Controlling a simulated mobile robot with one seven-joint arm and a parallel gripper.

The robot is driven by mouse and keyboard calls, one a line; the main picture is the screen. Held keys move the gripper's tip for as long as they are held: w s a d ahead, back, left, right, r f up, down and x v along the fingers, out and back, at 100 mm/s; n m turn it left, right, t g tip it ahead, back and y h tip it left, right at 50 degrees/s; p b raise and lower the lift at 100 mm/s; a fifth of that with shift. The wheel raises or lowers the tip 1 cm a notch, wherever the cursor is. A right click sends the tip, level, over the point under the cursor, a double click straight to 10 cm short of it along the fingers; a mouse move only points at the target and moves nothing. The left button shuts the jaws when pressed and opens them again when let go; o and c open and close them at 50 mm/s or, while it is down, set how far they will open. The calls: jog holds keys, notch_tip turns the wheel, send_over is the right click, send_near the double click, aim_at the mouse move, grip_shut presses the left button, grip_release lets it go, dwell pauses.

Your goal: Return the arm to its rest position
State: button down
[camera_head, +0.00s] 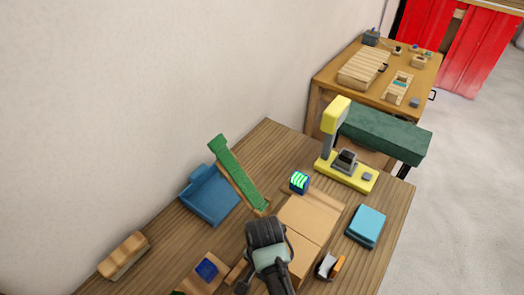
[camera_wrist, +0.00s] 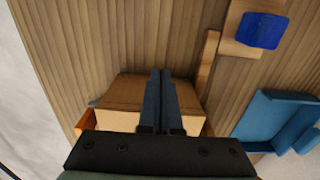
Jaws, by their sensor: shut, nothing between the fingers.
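My gripper (camera_wrist: 160,78) shows in the wrist view with its two dark fingers pressed together and nothing between them. The fingers point over a cardboard box (camera_wrist: 128,100), whose middle they hide; I cannot tell the gap between fingertips and box. In the head view, my arm (camera_head: 268,240) reaches over the wooden table from the bottom edge and covers part of the cardboard box (camera_head: 306,218). The fingers are not clear in that view. No glass rods can be made out for certain.
On the table are a blue tray (camera_head: 203,203), a tilted green-topped board (camera_head: 234,170), a striped block (camera_head: 299,182), a blue piece (camera_head: 206,268) on wood, a cyan box (camera_head: 366,225) and a yellow device (camera_head: 336,118). A wall stands behind.

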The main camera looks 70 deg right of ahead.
jog(key=r, duration=0.3)
jog(key=shift+w+a, duration=0.1)
jog(key=shift+a, duration=0.1)
jog(key=shift+d+f, duration=0.1)
